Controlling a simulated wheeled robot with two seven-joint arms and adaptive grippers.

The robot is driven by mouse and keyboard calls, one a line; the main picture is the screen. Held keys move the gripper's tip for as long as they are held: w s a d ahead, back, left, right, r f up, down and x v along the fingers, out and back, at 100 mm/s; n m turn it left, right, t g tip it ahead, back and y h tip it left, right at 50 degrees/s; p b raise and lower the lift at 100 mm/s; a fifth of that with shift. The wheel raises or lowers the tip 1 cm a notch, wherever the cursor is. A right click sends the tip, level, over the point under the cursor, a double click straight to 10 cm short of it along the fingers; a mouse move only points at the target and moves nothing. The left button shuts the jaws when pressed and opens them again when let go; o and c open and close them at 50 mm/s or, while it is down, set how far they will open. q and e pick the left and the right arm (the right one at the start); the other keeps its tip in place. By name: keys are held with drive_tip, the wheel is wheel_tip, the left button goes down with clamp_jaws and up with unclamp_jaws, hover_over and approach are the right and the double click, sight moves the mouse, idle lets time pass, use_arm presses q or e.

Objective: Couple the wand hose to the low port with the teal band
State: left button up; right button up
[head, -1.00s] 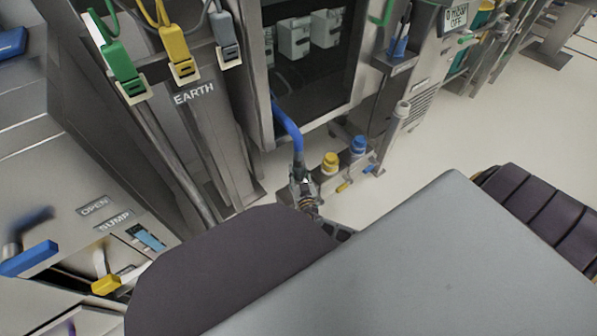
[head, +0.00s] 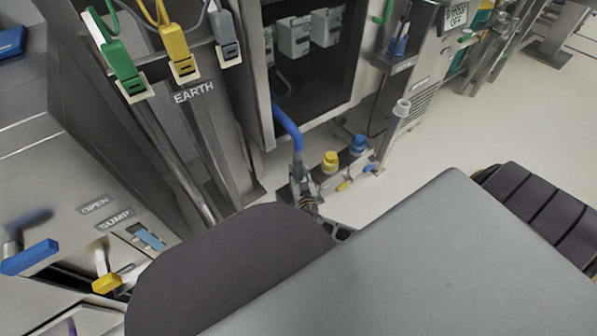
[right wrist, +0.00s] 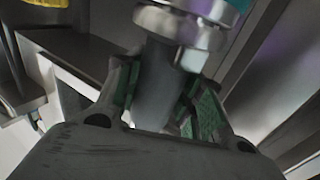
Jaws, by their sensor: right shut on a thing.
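A blue hose (head: 288,124) comes out of the open cabinet and runs down to my right gripper (head: 304,192) in the head view. In the right wrist view, my right gripper (right wrist: 163,100) is shut on a dark grey cylindrical hose end (right wrist: 157,82), with green pads on both sides. A shiny metal collar (right wrist: 182,25) sits directly beyond the grey part. A teal piece (right wrist: 238,5) shows at the top edge past the collar; whether the collar is seated on it I cannot tell. The low port itself is hidden in the head view. My left gripper is out of view.
A yellow-capped fitting (head: 330,162) and a blue-capped fitting (head: 357,146) stand on a low metal block right of my gripper. The cabinet frame (head: 258,90) and EARTH panel (head: 193,95) rise close on the left. Open floor (head: 450,130) lies to the right.

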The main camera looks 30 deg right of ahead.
drive_tip(key=o, duration=1.3)
drive_tip(key=shift+s+f, duration=0.1)
drive_tip(key=shift+s, duration=0.05)
drive_tip(key=v, duration=1.1)
drive_tip(key=shift+s, duration=0.35)
drive_tip(key=shift+a, duration=0.1)
